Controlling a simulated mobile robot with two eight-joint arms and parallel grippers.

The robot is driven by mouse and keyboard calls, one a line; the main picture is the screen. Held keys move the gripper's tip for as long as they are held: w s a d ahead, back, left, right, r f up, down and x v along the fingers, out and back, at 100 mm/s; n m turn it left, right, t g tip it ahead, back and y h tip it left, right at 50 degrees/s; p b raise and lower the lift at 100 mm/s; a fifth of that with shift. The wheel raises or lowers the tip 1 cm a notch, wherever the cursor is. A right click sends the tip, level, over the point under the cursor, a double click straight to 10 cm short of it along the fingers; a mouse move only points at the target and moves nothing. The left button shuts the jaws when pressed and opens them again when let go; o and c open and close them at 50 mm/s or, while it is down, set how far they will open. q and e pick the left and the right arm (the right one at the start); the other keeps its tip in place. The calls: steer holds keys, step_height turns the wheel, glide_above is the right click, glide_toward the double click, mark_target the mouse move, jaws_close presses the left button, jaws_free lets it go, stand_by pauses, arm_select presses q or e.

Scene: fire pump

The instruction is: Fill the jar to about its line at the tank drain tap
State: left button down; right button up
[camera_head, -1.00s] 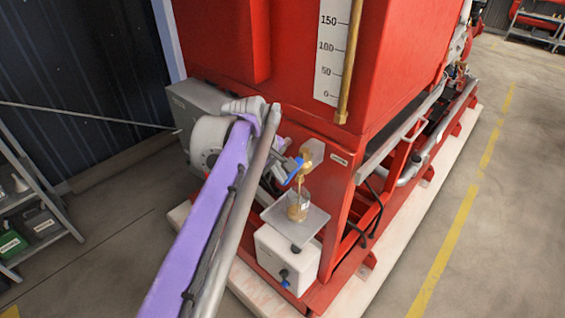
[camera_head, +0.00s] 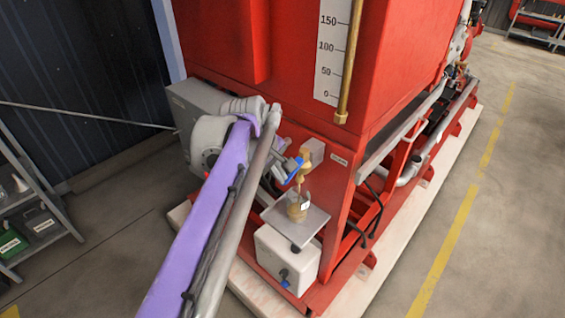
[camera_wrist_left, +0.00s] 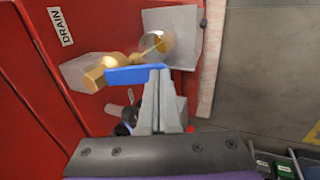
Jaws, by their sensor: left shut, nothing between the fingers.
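The brass drain tap (camera_head: 304,165) with its blue lever (camera_head: 293,170) sits low on the red tank's front. The jar (camera_head: 297,208) stands upright under the spout, with amber-brown liquid in it; its line and exact level are too small to read. In the left wrist view the tap (camera_wrist_left: 110,70), the lever (camera_wrist_left: 134,74) and the jar (camera_wrist_left: 158,43) show, with a shiny amber streak between spout and jar. My left gripper (camera_wrist_left: 159,74) is shut and empty, its tips at the lever, seemingly touching it. In the head view it (camera_head: 280,169) is partly hidden by my arm.
The jar stands on a small grey plate (camera_head: 312,224) above a white box (camera_head: 284,262). A "DRAIN" label (camera_wrist_left: 61,27) is on the red panel. A shelf (camera_head: 48,228) with containers stands at left. The floor (camera_head: 420,215) at right is clear.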

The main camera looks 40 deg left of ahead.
arm_select(q)
steer(key=shift+r, duration=0.15)
arm_select(e)
steer(key=shift+r, duration=0.15)
stand_by(0.6)
arm_select(q)
steer(key=shift+r+p, duration=0.6)
steer(key=shift+r, duration=0.05)
arm_select(e)
steer(key=shift+w+r, duration=0.25)
steer(key=shift+r, duration=0.35)
arm_select(q)
steer(key=shift+r, duration=0.1)
arm_select(e)
steer(key=shift+r, duration=0.1)
